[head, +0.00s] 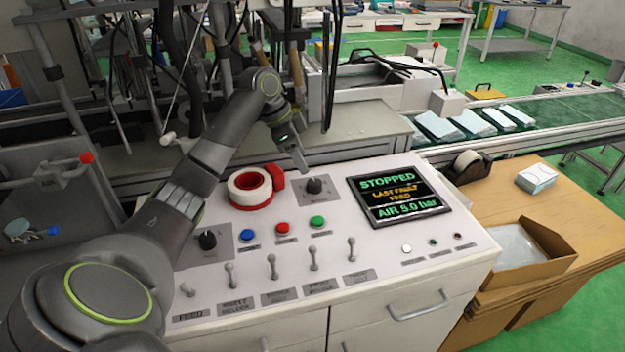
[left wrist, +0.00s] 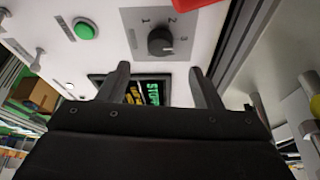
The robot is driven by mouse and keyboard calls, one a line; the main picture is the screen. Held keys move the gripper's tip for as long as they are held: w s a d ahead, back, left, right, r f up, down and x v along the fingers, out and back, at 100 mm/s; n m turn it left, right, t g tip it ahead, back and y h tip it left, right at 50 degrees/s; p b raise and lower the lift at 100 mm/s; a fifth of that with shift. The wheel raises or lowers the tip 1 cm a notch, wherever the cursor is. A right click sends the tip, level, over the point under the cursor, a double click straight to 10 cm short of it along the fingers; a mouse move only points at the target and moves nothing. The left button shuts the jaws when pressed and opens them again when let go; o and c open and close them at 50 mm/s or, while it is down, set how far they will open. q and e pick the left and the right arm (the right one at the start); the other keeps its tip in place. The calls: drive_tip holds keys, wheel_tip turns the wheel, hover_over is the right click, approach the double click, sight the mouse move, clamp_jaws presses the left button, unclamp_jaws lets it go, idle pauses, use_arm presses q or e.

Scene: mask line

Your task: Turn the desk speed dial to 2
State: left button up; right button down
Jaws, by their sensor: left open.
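A black speed dial (head: 314,186) stands on a grey plate on the white desk panel. In the left wrist view the dial (left wrist: 161,41) has the marks 1, 2 and 3 around it; I cannot tell for sure where its pointer stands. My left gripper (head: 300,160) is above the panel, just behind and left of the dial in the head view. In the left wrist view its two fingers (left wrist: 159,72) are apart and empty, with the dial beyond the tips and not between them. My right gripper is out of view.
A second black dial (head: 207,240) sits at the panel's left. A white roll on a red base (head: 250,188) stands close to the speed dial. Blue, red and green buttons (head: 318,222), several toggle switches (head: 314,258) and a screen reading STOPPED (head: 398,196) share the panel.

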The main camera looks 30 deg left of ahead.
sight(314, 182)
use_arm(q)
drive_tip(key=x, duration=0.8)
drive_tip(key=shift+d+f, duration=0.1)
drive_tip(key=shift+f, duration=0.05)
drive_tip(key=c, duration=1)
